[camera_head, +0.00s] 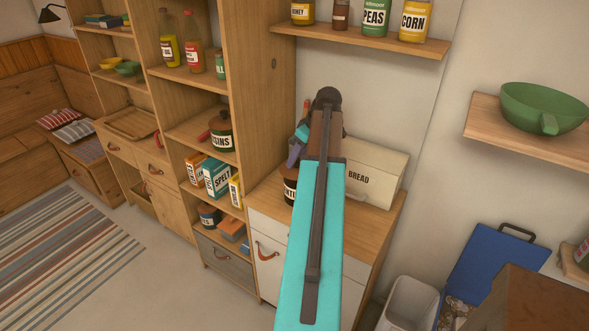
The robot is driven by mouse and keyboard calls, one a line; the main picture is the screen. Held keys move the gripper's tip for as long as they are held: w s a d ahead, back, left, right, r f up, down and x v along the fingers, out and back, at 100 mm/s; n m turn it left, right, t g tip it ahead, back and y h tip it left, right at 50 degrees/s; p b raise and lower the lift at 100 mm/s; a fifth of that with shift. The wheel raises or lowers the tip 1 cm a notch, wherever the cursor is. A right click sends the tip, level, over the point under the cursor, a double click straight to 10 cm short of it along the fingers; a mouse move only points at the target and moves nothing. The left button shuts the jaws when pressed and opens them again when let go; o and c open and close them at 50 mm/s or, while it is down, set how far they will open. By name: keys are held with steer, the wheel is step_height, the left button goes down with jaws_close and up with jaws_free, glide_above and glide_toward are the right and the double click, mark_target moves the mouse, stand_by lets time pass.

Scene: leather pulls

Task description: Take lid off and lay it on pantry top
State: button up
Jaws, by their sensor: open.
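A dark jar (289,190) stands on the wooden pantry top (268,199), partly hidden behind my turquoise arm. Only part of its label shows, and I cannot tell whether a lid sits on it. My gripper (293,160) is above the jar, small and partly covered by my arm. It is open, and I see nothing held in it. Whether it touches the jar is hidden. A cream box marked BREAD (375,175) stands on the same top, right of my arm.
Tall wooden shelves (245,90) stand close to the left of my gripper. A wall shelf (365,38) with several jars and cans hangs above. A strip of the top in front of the bread box is bare. A white bin (410,305) stands at lower right.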

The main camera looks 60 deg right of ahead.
mark_target(298, 160)
jaws_close()
steer(key=shift+r, duration=0.15)
stand_by(0.4)
steer(key=shift+r+b, duration=0.9)
steer(key=shift+r, duration=0.5)
steer(key=shift+s+r, duration=0.1)
steer(key=shift+r, duration=0.1)
steer(key=s+a+b, duration=0.2)
steer(key=s+a, duration=0.1)
steer(key=s, duration=0.4)
steer(key=s+a+r+b, duration=0.1)
steer(key=s+a+b, duration=0.2)
steer(key=s, duration=0.4)
steer(key=shift+s+r, duration=0.3)
steer(key=shift+s, duration=0.05)
